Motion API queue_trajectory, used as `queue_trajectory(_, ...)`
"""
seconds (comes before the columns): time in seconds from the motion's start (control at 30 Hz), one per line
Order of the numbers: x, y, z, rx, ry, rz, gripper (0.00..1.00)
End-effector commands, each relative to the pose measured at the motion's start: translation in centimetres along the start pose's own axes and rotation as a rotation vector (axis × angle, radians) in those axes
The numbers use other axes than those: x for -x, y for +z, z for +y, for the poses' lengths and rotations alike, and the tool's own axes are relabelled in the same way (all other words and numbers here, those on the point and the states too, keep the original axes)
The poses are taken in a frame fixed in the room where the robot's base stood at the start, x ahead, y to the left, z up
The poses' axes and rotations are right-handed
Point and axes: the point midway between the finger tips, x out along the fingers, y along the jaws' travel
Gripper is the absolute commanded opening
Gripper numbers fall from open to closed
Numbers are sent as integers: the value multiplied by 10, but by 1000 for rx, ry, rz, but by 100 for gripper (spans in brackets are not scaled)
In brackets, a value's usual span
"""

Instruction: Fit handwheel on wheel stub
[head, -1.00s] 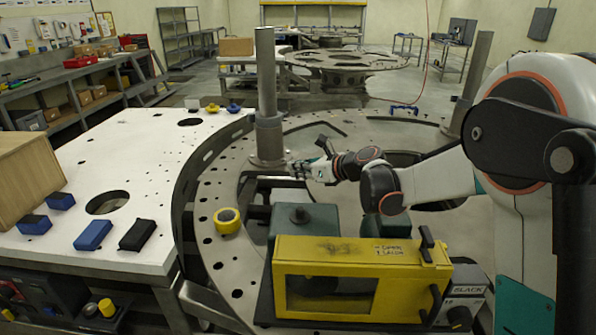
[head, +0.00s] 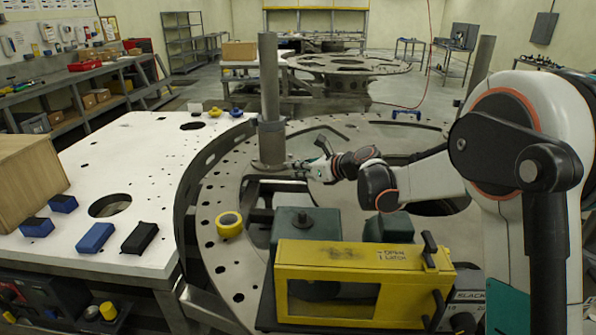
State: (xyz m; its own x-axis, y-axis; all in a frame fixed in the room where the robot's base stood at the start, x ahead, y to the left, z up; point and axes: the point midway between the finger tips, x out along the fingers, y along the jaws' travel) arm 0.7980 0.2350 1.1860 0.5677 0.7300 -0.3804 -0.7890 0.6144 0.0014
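My gripper (head: 306,168) is over the metal ring, just right of the foot of the tall grey post (head: 269,100). It is small and dark here; I cannot tell whether its fingers are apart or hold anything. No part is plainly recognisable as a handwheel. A yellow ring-shaped piece (head: 229,224) lies on the ring plate, left of and nearer than the gripper. A dark green box (head: 308,245) with a short round stub (head: 302,217) on top stands nearer than the gripper; whether this is the wheel stub is unclear.
A yellow framed box (head: 362,258) with a window and black handles stands in front. The white table (head: 140,200) at left carries blue and black blocks (head: 95,237) and a wooden box (head: 28,180). A blue piece (head: 406,114) lies on the far ring. A second post rises behind my arm.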

Motion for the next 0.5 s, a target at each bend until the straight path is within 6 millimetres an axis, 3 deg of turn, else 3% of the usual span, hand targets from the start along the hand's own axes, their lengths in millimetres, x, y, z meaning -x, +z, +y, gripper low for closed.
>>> queue_trajectory(0.5, -10, 4, -7, 0, 0, 0, 0)
